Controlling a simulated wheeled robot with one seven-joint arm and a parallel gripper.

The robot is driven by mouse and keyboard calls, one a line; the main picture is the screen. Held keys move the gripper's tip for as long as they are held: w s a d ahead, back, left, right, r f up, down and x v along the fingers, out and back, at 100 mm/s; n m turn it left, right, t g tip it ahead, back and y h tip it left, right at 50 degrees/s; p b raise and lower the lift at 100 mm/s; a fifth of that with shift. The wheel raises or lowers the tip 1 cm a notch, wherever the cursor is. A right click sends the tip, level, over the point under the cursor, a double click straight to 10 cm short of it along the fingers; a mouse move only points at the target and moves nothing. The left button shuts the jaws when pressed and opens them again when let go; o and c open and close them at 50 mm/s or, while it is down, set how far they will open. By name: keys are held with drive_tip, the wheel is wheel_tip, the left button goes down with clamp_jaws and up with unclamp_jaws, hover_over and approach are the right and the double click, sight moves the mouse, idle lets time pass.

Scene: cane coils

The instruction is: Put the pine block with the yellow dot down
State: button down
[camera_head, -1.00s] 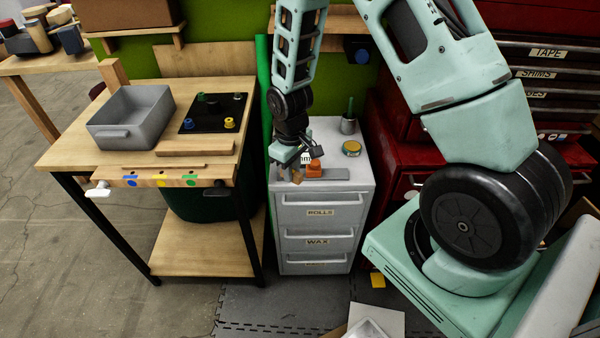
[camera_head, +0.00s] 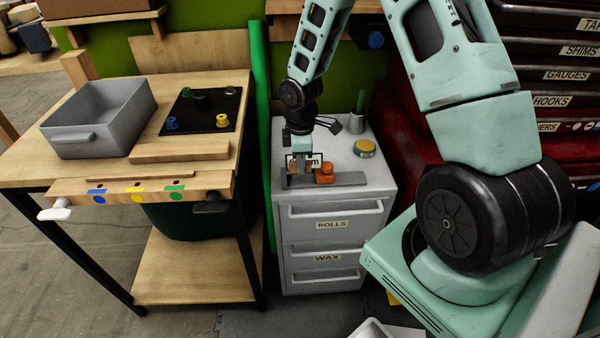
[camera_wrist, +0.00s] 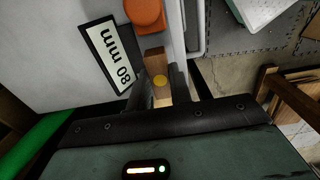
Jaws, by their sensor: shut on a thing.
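In the wrist view the pine block (camera_wrist: 156,62) with the yellow dot (camera_wrist: 159,81) sits between the two fingers of my gripper (camera_wrist: 160,92), which is shut on it. In the head view my gripper (camera_head: 300,160) points down over the left part of the grey drawer cabinet's top (camera_head: 375,170). The block is small there and mostly hidden by the gripper and the label. I cannot tell whether its lower end touches the surface beneath it.
An "80 mm" label (camera_wrist: 110,54) and an orange piece (camera_head: 325,174) are close beside the block, by a grey strip (camera_head: 350,179). A yellow-lidded tin (camera_head: 364,148) and a grey cup (camera_head: 357,123) stand farther back. The wooden workbench (camera_head: 60,166) with a grey bin (camera_head: 100,120) is left.

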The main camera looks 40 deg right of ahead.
drive_tip(key=shift+f, duration=1.9)
drive_tip(key=shift+f, duration=0.15)
drive_tip(key=c, duration=1.3)
unclamp_jaws()
